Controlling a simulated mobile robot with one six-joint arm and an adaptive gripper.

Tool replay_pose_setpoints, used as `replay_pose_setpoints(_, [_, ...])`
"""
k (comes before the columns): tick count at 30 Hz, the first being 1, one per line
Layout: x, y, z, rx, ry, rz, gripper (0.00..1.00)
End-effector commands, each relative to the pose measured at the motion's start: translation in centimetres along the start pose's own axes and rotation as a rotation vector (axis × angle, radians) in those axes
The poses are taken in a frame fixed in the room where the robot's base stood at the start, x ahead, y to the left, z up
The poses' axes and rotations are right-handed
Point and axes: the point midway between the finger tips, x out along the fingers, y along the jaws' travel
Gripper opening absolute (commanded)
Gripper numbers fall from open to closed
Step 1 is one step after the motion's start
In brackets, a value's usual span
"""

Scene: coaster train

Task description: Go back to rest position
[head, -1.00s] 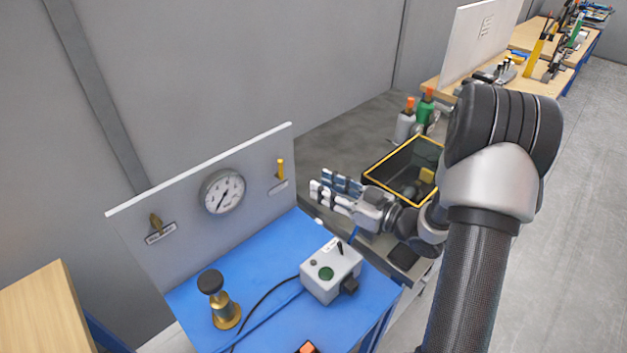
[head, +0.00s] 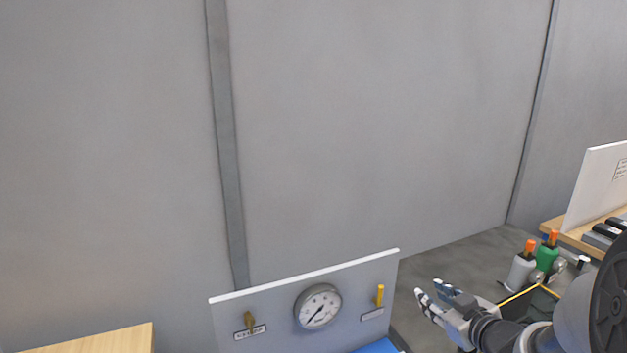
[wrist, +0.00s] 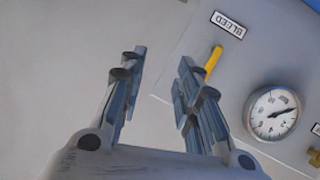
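My gripper (head: 437,298) is at the lower right of the head view, to the right of the grey panel (head: 265,318). In the wrist view my gripper (wrist: 160,88) is open, its two fingers apart with nothing between them. The panel (wrist: 235,95) fills the right side of that view, behind the right finger. It bears a round pressure gauge (wrist: 273,113), a yellow lever (wrist: 214,63) and a label reading BLEED (wrist: 229,24). I see no contact between the fingers and the panel.
In the head view, a black bin with a yellow rim (head: 519,296) and bottles with orange caps (head: 522,267) stand behind my arm. A sliver of blue bench top (head: 378,346) shows below the panel. A wooden table (head: 100,341) is at lower left.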

Motion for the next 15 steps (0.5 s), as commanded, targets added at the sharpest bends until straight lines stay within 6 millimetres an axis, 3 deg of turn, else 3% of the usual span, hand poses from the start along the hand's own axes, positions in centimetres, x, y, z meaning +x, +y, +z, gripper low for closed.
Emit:
replay_pose_setpoints(1, [-0.9, 0.3, -1.4, -0.017, -0.047, 0.052, 0.31])
replay_pose_setpoints(5, [-4.3, 0.6, -2.8, 0.001, -0.194, 0.174, 0.31])
replay_pose_setpoints(8, [-7.6, -0.3, -3.4, 0.046, -0.299, 0.239, 0.31])
replay_pose_setpoints(11, [-11.4, -2.3, -3.3, 0.112, -0.402, 0.270, 0.31])
replay_pose_setpoints(15, [-17.2, -6.9, -2.4, 0.224, -0.542, 0.249, 0.31])
